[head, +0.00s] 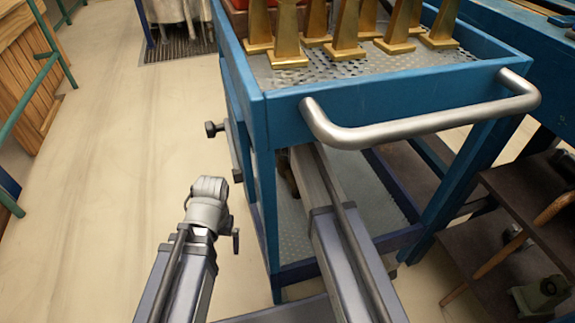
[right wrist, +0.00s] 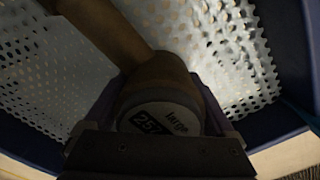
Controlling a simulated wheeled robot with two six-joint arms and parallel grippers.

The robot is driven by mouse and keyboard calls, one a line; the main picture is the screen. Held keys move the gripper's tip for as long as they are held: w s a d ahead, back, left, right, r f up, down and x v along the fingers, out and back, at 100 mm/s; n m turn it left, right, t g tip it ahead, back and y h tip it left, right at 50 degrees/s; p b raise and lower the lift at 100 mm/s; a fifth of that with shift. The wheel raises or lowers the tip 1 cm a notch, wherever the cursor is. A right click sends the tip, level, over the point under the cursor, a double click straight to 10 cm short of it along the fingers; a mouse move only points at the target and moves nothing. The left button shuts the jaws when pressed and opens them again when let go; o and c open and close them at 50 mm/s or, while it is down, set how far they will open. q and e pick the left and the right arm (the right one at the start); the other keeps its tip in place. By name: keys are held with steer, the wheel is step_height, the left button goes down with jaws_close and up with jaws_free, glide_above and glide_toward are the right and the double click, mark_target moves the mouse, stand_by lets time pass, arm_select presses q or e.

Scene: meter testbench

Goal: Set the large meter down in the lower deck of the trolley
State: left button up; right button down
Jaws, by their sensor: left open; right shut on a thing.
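The lower deck (head: 300,235) shows below through the open front. My left gripper (head: 212,205) is open and empty, left of the trolley; its fingers are hard to make out.
Several brass tapered pieces (head: 345,35) stand on the trolley's upper deck. A steel push handle (head: 420,125) juts from the front. Blue corner posts (head: 265,210) flank the opening. A dark shelf unit (head: 510,215) stands at right. The floor (head: 110,180) at left is clear.

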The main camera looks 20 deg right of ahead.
jaws_free()
steer(key=shift+r, duration=0.1)
step_height(320, 180, up, 12)
steer(key=p, duration=1.2)
steer(key=shift+f, duration=0.2)
step_height(320, 180, down, 12)
steer(key=b, duration=1.2)
steer(key=shift+r, duration=0.2)
